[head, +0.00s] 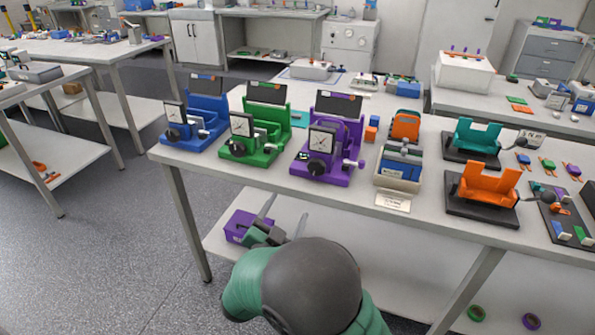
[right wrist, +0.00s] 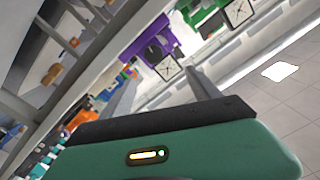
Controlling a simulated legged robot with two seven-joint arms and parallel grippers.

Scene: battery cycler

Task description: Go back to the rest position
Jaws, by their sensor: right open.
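My right gripper (head: 283,222) is in the lower middle of the head view, in front of the table's front edge and below the tabletop. Its two fingers stand apart with nothing between them. In the right wrist view its fingers (right wrist: 165,98) also show apart and empty. My left gripper is not in the head view. The blue cycler (head: 196,125), the green cycler (head: 257,135) and the purple cycler (head: 330,150) stand in a row on the table, each with a dial and a dark panel. The right gripper touches none of them.
The worktable (head: 300,192) also holds a battery box (head: 400,165), a teal holder (head: 477,140) and an orange holder (head: 488,185). A purple block (head: 238,226) lies on the lower shelf behind the gripper. Floor (head: 130,240) is clear at the left.

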